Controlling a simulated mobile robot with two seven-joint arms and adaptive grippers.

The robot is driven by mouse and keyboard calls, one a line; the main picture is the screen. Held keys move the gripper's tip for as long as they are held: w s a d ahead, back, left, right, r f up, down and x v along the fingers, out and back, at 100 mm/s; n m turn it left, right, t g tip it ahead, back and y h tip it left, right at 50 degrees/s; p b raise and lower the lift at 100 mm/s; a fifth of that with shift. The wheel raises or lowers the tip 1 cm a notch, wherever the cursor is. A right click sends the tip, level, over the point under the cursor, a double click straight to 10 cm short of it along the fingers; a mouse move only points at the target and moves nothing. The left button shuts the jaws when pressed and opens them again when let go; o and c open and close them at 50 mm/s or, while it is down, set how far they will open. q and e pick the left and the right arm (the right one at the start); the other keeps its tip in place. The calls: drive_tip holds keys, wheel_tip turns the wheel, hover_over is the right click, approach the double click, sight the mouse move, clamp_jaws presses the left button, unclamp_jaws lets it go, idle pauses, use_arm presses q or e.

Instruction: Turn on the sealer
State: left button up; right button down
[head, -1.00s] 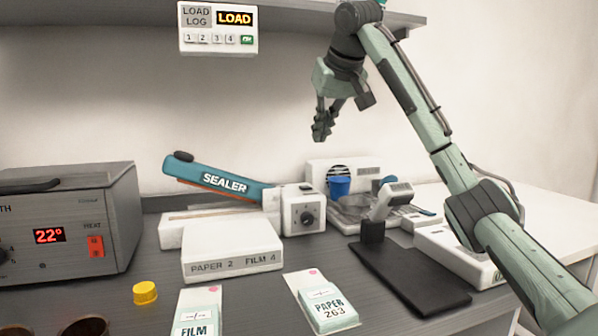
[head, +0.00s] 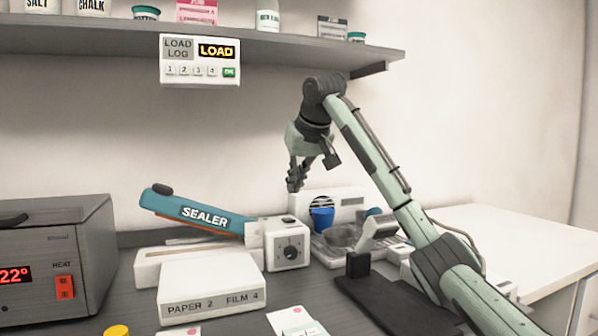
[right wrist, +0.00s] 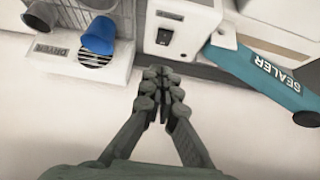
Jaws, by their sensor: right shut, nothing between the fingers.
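The sealer has a raised teal arm (head: 200,215) lettered SEALER and a white body (head: 272,258) with a black dial (head: 291,253) on its front. In the right wrist view, the teal arm (right wrist: 265,75) is at the right, and a dark rocker switch (right wrist: 163,37) shows on the white body (right wrist: 187,18). I cannot tell the switch's position. My right gripper (head: 295,182) is shut and empty, above and behind the sealer body. In the right wrist view its fingertips (right wrist: 162,78) are just below the switch, apparently apart from it. My left gripper is not in view.
The dryer (head: 350,198) and a blue cup (head: 322,218) stand right of the sealer. A heater box (head: 85,235) reading 22° is at the left. A white box (head: 210,280) lies in front. A load panel (head: 200,75) hangs under a shelf (head: 290,50) with jars.

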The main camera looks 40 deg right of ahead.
sight(289, 219)
drive_tip(key=x, duration=0.3)
drive_tip(key=shift+f, duration=0.3)
wheel_tip(289, 219, down, 3)
drive_tip(key=shift+s+r, duration=0.1)
drive_tip(key=shift+s, duration=0.1)
drive_tip(key=shift+f, duration=0.3)
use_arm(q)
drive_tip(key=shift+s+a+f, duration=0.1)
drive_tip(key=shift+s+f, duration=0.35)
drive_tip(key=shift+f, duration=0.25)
